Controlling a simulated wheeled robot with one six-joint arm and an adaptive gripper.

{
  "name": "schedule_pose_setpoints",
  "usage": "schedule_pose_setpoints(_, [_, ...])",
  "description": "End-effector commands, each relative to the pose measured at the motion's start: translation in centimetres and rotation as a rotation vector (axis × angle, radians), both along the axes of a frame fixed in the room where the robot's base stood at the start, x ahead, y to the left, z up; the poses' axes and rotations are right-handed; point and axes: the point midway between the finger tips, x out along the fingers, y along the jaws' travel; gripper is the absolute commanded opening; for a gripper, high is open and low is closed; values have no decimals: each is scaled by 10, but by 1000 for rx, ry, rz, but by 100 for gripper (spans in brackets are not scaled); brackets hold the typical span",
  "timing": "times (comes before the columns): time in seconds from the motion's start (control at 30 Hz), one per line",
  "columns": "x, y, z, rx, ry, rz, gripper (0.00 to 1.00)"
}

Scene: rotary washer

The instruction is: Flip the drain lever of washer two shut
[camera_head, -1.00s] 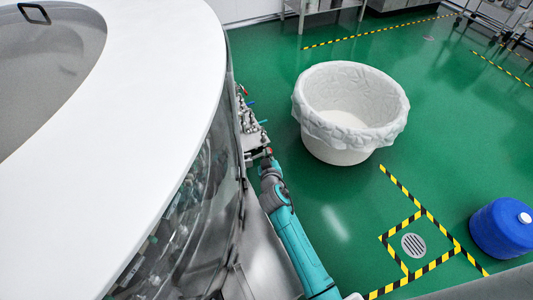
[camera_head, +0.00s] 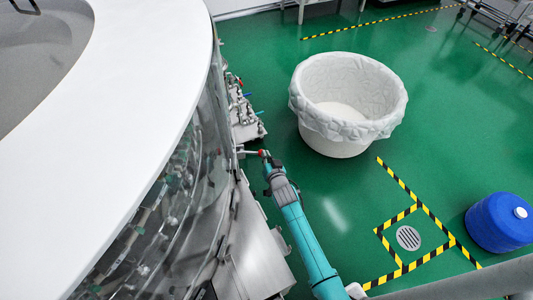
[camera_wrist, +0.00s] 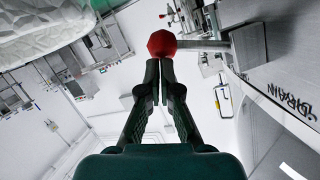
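The drain lever has a red ball knob (camera_wrist: 161,43) and a short metal shaft (camera_wrist: 205,44) running right to a steel panel marked DRAIN (camera_wrist: 290,100) in the wrist view. In the head view the red knob (camera_head: 263,153) sticks out to the right from the washer's (camera_head: 150,140) lower side, its shaft about level. My gripper (camera_wrist: 160,66) has its fingers brought together, their tips right at the knob's near side, touching or almost touching it. The knob is not between the fingers. In the head view my gripper (camera_head: 266,163) is just below the knob.
Small valves with coloured handles (camera_head: 245,110) line the washer's side beyond the lever. A white lined tub (camera_head: 345,105) stands on the green floor to the right. A blue drum (camera_head: 499,222) and a floor drain (camera_head: 408,237) lie farther right. Floor between arm and tub is clear.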

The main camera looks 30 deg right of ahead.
Motion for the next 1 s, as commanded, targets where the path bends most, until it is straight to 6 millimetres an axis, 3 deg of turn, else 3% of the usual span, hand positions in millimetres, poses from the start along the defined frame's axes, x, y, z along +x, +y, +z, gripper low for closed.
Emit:
schedule_pose_setpoints(0.4, [0,-1,-19,-2,1,0,0])
schedule_pose_setpoints(1.0, [-1,-1,-26,-1,6,0,0])
